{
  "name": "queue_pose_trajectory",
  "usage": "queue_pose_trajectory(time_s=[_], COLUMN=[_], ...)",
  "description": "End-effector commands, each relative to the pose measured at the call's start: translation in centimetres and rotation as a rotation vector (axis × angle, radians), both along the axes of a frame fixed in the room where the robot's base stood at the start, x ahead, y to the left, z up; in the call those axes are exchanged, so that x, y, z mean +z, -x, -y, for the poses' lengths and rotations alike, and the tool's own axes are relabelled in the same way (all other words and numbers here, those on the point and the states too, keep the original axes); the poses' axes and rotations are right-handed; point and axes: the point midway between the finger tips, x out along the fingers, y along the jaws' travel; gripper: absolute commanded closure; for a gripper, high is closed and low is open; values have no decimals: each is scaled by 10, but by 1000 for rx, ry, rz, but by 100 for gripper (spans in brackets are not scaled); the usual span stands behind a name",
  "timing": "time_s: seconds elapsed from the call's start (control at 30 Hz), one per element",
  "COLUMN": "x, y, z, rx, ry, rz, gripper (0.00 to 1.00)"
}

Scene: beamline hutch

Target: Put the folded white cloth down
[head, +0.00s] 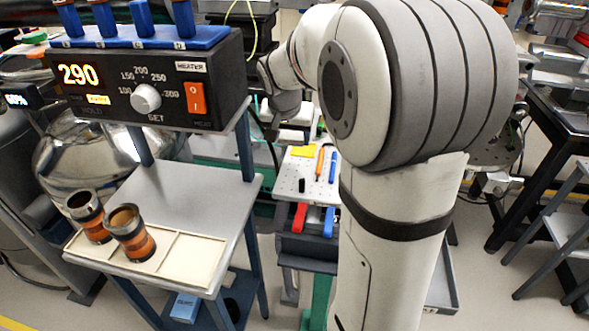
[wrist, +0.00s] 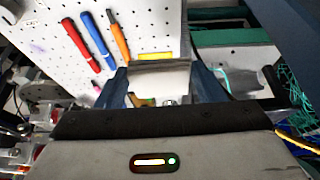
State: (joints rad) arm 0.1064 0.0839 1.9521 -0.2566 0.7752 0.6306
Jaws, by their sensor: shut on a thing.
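My gripper (wrist: 160,88) is shut on the folded white cloth (wrist: 161,76), which shows as a pale band between the two dark blue fingers in the wrist view. The cloth is held over or near the edge of a white perforated board top (wrist: 55,62); I cannot tell whether it touches anything. In the head view my gripper (head: 284,106) is small, left of my large arm link and behind the board top (head: 288,176). The cloth cannot be made out clearly there.
A yellow pad (head: 303,151), an orange pen (head: 320,161) and a blue pen (head: 332,167) lie on the board. A heater box (head: 160,90) stands left, above a shelf tray (head: 195,262) with two copper-banded cups (head: 132,235). Free board surface lies left of the pens.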

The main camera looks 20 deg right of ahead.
Motion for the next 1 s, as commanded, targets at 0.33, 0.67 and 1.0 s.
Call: queue_pose_trajectory(time_s=[0.33, 0.67, 1.0], x=[-33, -75, -101], y=[2, 2, 1], z=[6, 7, 7], rx=[-11, -13, -13], ry=[0, 0, 1], rz=[-4, -4, -1], gripper=[62, 62, 62])
